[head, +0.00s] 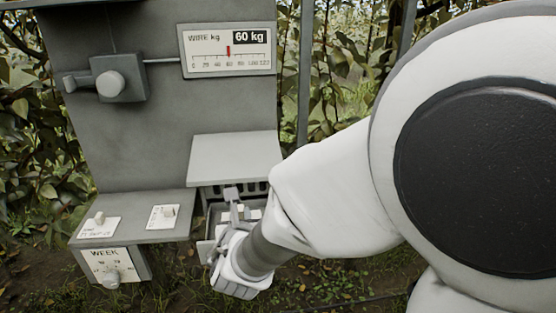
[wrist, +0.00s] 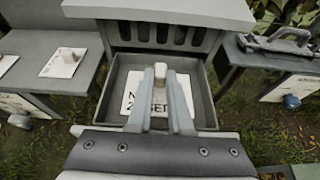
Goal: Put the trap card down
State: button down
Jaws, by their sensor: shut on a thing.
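The trap card (wrist: 132,100), white with dark print and a small beige knob, shows in the wrist view inside the shallow grey tray (wrist: 205,107). My gripper (wrist: 166,76) is shut on the card's knob. The fingers hide the card's middle. I cannot tell whether the card touches the tray floor. In the head view my gripper (head: 233,204) reaches into the tray below the light grey hood, and my arm hides much of it.
Two white cards with knobs, one left (head: 98,227) and one right (head: 164,216), lie on the grey shelf. A WEEK dial (head: 108,266) is below. The hood (head: 233,158) overhangs the tray's back. A WIRE kg gauge (head: 228,50) and a knob (head: 111,84) are above.

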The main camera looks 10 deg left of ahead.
jog(key=shift+f, duration=0.6)
jog(key=shift+f+b, duration=0.4)
jog(key=shift+b, duration=0.05)
jog(key=shift+f+b, duration=0.25)
jog(key=shift+b, duration=0.1)
jog(key=c, duration=0.8)
grip_release()
jog(key=shift+c, duration=0.2)
jog(key=shift+r, duration=0.1)
